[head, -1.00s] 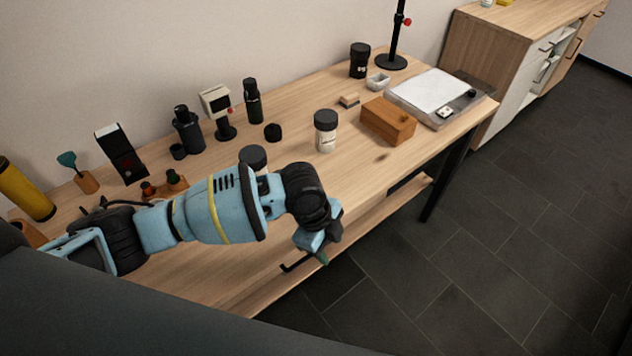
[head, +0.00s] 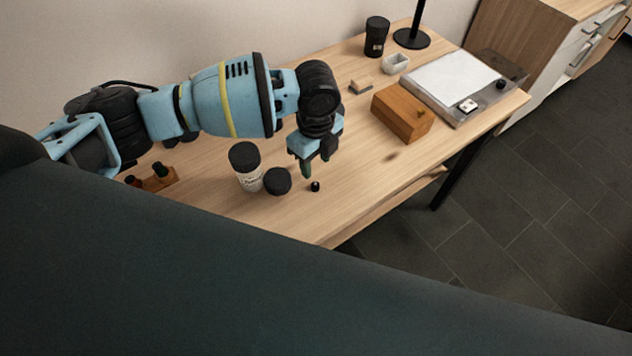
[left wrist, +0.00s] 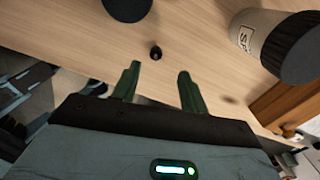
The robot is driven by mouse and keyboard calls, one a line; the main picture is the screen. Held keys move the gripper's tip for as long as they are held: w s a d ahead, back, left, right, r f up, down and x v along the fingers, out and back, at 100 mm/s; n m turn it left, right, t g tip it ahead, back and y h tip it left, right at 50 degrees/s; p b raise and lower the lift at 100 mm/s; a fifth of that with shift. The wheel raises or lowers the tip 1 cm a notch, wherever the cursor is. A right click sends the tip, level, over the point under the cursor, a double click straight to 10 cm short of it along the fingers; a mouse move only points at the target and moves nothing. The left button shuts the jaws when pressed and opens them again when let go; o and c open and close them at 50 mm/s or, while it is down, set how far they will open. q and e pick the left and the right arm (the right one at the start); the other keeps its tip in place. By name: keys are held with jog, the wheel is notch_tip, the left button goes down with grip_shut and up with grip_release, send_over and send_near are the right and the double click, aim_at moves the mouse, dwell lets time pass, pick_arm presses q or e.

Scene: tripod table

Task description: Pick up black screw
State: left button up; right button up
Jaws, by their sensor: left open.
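The black screw (head: 315,187) is a tiny dark upright piece on the wooden table near its front edge. It also shows in the left wrist view (left wrist: 155,52), just beyond the fingertips and roughly between their lines. My left gripper (head: 316,167) points down above the table, close to the screw and apart from it. In the left wrist view its two green fingers (left wrist: 159,71) are spread with nothing between them. My right gripper is not in view.
A white jar with black lid (head: 248,178) and a round black piece (head: 277,181) stand left of the screw. A wooden box (head: 403,112) and a tray (head: 462,85) lie further right. The table front between is clear.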

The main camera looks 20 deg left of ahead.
aim_at(316, 182)
pick_arm(q)
jog(key=shift+w+f, duration=0.1)
jog(key=shift+f, duration=0.85)
jog(key=shift+s+d+f, duration=0.1)
jog(key=shift+s+f, duration=0.05)
jog(key=shift+f, duration=0.7)
jog(key=shift+s+a+f, duration=0.1)
jog(key=shift+s+f, duration=0.1)
jog(key=shift+f, duration=0.65)
jog(key=shift+s+d+f, duration=0.1)
jog(key=shift+s+f, duration=0.05)
jog(key=shift+f, duration=0.7)
grip_shut()
